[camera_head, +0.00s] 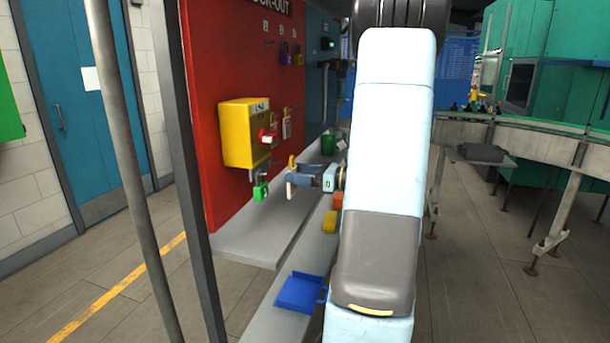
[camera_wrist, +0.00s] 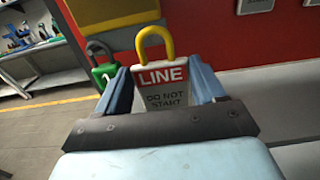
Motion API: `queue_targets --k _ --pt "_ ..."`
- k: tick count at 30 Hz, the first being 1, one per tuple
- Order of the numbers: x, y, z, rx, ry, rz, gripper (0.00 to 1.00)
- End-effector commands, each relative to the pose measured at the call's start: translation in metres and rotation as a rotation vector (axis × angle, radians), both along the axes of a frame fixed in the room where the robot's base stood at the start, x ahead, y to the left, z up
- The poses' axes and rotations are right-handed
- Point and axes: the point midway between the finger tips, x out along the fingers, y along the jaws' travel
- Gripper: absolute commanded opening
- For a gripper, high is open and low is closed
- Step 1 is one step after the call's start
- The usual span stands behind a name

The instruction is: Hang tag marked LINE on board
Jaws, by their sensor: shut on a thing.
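The LINE tag (camera_wrist: 164,88) is white with a red band reading LINE, the words DO NOT START and a yellow loop on top. My gripper (camera_wrist: 158,84) is shut on it, a blue finger on each side, and the loop stands up above the fingers. The tag's lower part is hidden by my gripper. In the head view, the yellow loop shows at my gripper (camera_head: 303,177), in front of the red board (camera_head: 230,60) and apart from it. A green padlock (camera_head: 260,191) hangs below the yellow box (camera_head: 240,133); the padlock (camera_wrist: 103,74) also shows left of the tag.
Small locks and tags (camera_head: 287,125) hang on the board. A grey ledge (camera_head: 245,245) runs below it, with a blue tray (camera_head: 298,292) and a green bin (camera_head: 328,145) nearby. My arm hides the middle of the head view. A thin post stands at left.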

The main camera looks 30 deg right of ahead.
Motion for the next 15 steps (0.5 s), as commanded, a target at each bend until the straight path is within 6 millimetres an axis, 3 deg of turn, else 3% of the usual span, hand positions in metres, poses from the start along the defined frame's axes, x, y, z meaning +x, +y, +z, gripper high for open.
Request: queue_targets --k 15 --pt "0.019 0.015 -0.002 0.0 0.0 0.001 0.35"
